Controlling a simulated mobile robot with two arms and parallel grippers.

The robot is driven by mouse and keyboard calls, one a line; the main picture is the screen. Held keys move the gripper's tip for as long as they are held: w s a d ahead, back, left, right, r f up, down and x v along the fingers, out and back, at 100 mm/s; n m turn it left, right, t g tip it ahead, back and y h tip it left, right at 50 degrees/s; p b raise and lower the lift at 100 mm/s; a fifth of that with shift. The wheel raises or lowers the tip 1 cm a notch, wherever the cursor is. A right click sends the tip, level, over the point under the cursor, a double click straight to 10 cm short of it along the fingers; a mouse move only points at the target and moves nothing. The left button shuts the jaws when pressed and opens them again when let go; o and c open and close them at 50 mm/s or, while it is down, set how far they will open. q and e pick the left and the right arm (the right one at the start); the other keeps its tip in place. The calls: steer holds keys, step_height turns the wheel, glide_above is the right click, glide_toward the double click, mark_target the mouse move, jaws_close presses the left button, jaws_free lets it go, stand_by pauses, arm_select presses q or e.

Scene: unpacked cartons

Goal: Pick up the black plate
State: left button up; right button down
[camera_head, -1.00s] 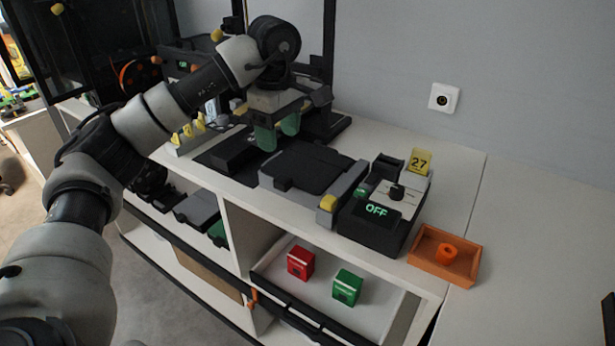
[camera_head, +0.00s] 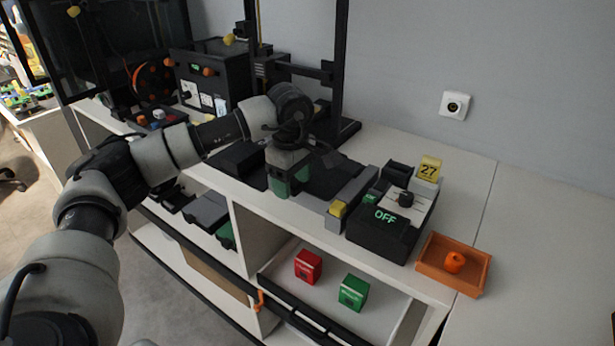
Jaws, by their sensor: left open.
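The black plate (camera_head: 332,179) lies flat on the white cabinet top, and my left arm's wrist hides part of it. My left gripper (camera_head: 289,184) points down at the plate's front left edge, with its green fingertips low. It is open, and I cannot tell whether the fingers touch the plate or are around its edge. My right gripper is not in view.
A black box reading OFF (camera_head: 383,232) stands right of the plate, beside a grey block with a yellow end (camera_head: 349,199). An orange tray (camera_head: 447,278) sits farther right. Below, an open drawer holds a red box (camera_head: 308,266) and a green box (camera_head: 353,292).

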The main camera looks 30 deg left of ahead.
arm_select(q)
jaws_close()
steer(key=shift+r, duration=0.15)
steer(key=shift+w+r, duration=0.1)
steer(key=shift+r, duration=0.55)
step_height(320, 180, up, 3)
steer(key=shift+f, duration=0.1)
steer(key=d+r+b, duration=0.1)
steer(key=d+r, duration=0.5)
steer(key=d, duration=0.5)
steer(key=shift+s+d+r, duration=0.2)
steer(key=shift+d+r, duration=0.15)
